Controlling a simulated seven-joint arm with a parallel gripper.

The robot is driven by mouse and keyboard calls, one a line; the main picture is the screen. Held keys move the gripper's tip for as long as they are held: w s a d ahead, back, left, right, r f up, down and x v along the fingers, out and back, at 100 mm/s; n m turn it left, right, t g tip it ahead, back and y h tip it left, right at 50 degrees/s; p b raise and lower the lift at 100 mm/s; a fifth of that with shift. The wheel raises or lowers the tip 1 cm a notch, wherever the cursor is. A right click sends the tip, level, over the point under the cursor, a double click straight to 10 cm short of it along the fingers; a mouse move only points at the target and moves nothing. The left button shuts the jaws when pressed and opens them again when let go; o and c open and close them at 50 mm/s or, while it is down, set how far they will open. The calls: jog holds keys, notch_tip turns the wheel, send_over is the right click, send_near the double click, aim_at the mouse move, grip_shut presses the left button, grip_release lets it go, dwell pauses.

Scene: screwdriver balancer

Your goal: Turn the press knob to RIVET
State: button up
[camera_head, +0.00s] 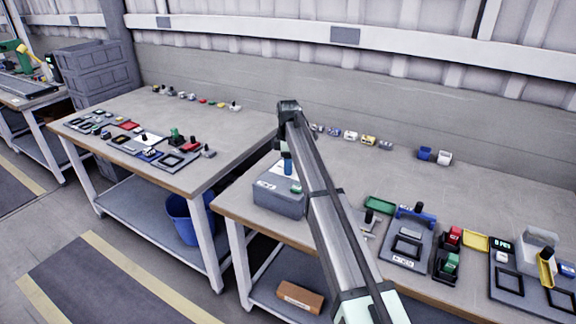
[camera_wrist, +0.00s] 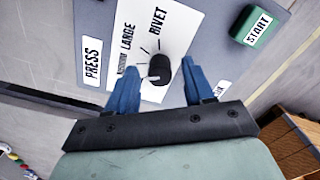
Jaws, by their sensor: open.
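The press knob (camera_wrist: 160,70) is black and sits on a white label plate in the wrist view. RIVET is printed above it, and LARGE and a blurred word are to its left. A pale mark on the knob faces left, away from RIVET. My gripper (camera_wrist: 159,66) is open, its blue fingers on either side of the knob with gaps visible; whether either touches it I cannot tell. In the head view the grey press box (camera_head: 277,197) stands at the near left corner of the right bench, with my gripper (camera_head: 287,166) over it. My arm hides part of the box.
A green START button (camera_wrist: 253,26) and a PRESS label (camera_wrist: 92,62) flank the plate. Trays (camera_head: 407,250) and small parts lie on the bench to the right. A brown box (camera_head: 300,297) is on the shelf below.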

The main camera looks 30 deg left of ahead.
jog(key=shift+f, duration=0.25)
jog(key=shift+c, duration=0.2)
grip_shut()
